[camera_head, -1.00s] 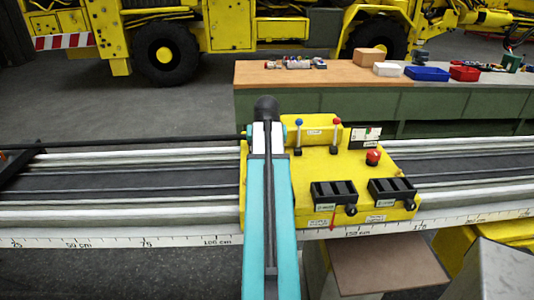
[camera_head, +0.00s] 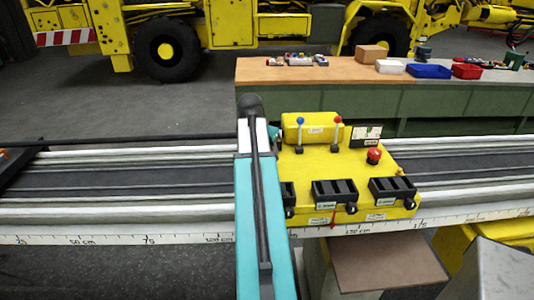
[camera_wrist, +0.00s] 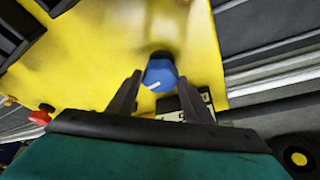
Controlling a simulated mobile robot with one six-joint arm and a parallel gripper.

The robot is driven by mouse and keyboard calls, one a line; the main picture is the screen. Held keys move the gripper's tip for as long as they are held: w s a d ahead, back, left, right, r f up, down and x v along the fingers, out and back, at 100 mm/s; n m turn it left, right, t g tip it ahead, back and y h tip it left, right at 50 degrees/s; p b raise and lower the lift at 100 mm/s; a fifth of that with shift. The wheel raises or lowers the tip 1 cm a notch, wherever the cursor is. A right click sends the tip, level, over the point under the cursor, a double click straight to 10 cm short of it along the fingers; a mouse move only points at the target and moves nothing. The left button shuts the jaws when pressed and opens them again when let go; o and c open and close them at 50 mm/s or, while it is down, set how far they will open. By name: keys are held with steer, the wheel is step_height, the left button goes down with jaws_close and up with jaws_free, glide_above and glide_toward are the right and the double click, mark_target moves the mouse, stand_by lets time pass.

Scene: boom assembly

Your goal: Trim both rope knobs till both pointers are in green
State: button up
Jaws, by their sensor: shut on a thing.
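A blue knob (camera_wrist: 159,76) with a white mark stands on the yellow panel in the wrist view. My gripper (camera_wrist: 159,82) has one finger on each side of it and is shut on it. A small black and white dial (camera_wrist: 196,103) beside the knob is partly hidden by my right finger, and I cannot read its pointer. In the head view, my arm covers the left end of the yellow panel (camera_head: 345,165), hiding the gripper and the knob. A small card-like display (camera_head: 367,136) at the panel's back right is too small to read. I cannot make out a second rope knob.
The panel carries a blue-tipped lever (camera_head: 300,134), a red-tipped lever (camera_head: 336,134), a red mushroom button (camera_head: 374,155) and black lever blocks (camera_head: 334,191) at its front. A boom with a scale runs below it. A bench (camera_head: 300,72) with trays stands behind.

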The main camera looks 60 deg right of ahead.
steer(key=shift+w+a, duration=0.1)
steer(key=shift+w, duration=0.05)
steer(key=o, duration=1.1)
steer(key=shift+b+v, duration=1.15)
steer(key=shift+v, duration=5.7)
steer(key=shift+r, duration=0.15)
